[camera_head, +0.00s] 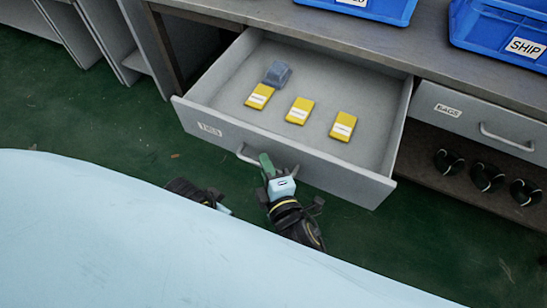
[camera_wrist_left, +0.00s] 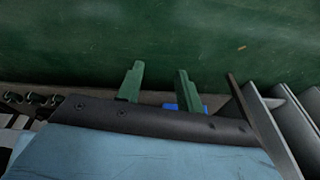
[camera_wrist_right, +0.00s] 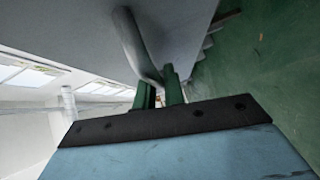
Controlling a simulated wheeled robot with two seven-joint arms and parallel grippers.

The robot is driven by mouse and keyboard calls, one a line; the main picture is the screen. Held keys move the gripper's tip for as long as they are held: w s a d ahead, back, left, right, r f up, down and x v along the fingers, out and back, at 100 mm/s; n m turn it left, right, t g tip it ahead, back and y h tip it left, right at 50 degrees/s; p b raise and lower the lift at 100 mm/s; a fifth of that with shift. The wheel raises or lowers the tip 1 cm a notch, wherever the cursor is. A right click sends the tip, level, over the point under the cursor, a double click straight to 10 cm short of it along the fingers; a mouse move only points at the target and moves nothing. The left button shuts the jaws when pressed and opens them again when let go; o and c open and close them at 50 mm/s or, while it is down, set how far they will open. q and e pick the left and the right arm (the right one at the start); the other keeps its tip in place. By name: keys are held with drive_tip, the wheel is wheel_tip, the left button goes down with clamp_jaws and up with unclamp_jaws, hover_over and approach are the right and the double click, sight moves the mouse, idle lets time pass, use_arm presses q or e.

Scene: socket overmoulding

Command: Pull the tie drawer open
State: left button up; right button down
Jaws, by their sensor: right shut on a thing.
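The tie drawer (camera_head: 290,155) stands pulled out from under the bench in the head view, its inside showing. Several yellow packs with white labels, such as this middle pack (camera_head: 299,111), and one blue-grey block (camera_head: 277,74) lie in it. My right gripper (camera_head: 266,163) is at the drawer's bar handle (camera_head: 245,155). In the right wrist view its green fingers (camera_wrist_right: 160,92) are closed around the handle (camera_wrist_right: 138,45). My left gripper (camera_wrist_left: 155,85) points at open floor, its two green fingers apart with nothing between them; in the head view only part of its wrist shows.
A shut drawer labelled bags (camera_head: 480,117) is to the right, with dark rounded items (camera_head: 487,177) on a shelf below. Blue bins (camera_head: 505,35) stand on the bench top (camera_head: 400,45). Green floor (camera_head: 90,125) is clear to the left. My pale blue body fills the lower left.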

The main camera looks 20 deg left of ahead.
idle(0.3)
drive_tip(key=c, duration=1.5)
unclamp_jaws()
drive_tip(key=shift+s, duration=0.1)
